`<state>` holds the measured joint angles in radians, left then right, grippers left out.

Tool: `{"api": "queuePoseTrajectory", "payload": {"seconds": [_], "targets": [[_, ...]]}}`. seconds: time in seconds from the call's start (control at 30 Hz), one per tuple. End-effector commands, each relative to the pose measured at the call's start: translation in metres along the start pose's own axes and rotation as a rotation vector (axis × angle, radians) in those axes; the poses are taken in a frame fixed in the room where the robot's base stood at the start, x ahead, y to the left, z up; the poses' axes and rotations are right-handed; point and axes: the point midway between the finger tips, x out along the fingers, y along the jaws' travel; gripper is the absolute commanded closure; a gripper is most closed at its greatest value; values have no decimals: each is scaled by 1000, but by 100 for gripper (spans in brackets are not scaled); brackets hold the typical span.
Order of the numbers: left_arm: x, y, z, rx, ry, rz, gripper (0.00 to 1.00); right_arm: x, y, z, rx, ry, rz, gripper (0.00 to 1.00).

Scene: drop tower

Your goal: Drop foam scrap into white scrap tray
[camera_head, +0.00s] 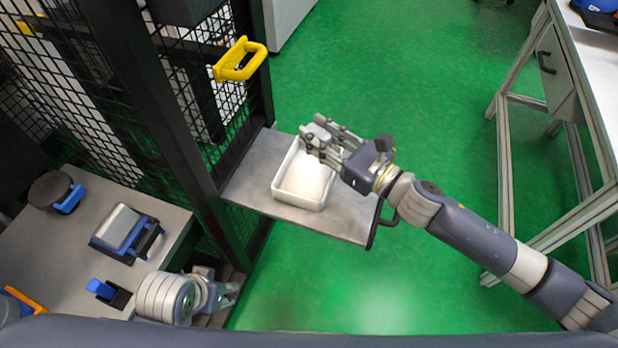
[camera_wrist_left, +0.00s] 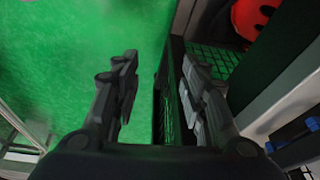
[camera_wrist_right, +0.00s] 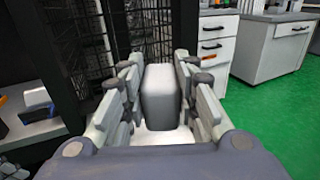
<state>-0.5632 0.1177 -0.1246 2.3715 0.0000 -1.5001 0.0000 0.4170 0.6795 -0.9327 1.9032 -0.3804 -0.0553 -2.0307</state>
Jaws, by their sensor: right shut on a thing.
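The foam scrap (camera_wrist_right: 160,97) is a pale grey block, upright between the fingers of my right gripper (camera_wrist_right: 160,85) in the right wrist view. In the head view, my right gripper (camera_head: 322,140) is shut on it above the far end of the white scrap tray (camera_head: 302,186). The fingers hide part of the block, and I cannot tell its exact height over the tray. The tray is rectangular and shallow, and its visible inside looks empty. My left gripper (camera_wrist_left: 160,92) is open and empty in the left wrist view, away from the tray.
The tray stands on a grey metal shelf (camera_head: 245,188) beside a black mesh cage with a yellow handle (camera_head: 240,60). A grey worktop (camera_head: 50,245) with blue-and-black fixtures lies at left. A bench (camera_head: 555,80) stands at right. Green floor between is clear.

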Motion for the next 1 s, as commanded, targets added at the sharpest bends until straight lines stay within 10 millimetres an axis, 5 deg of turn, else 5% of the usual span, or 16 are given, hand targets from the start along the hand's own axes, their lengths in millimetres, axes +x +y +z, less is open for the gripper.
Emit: {"api": "queuePoseTrajectory", "payload": {"seconds": [0.13,0.5,0.9,0.93,1.0], "targets": [[-18,-1,3,-1,16,-2,60,0,0,-18,1,0,0,85],[-6,4,-36,5,185,6,60,0,0,-32,1,0,0,85],[-6,5,-42,6,208,7,60,0,0,-32,1,0,0,85],[-6,5,-42,6,208,7,60,0,0,-32,1,0,0,66],[-6,5,-41,6,208,7,60,0,0,-32,1,0,0,50]]}}
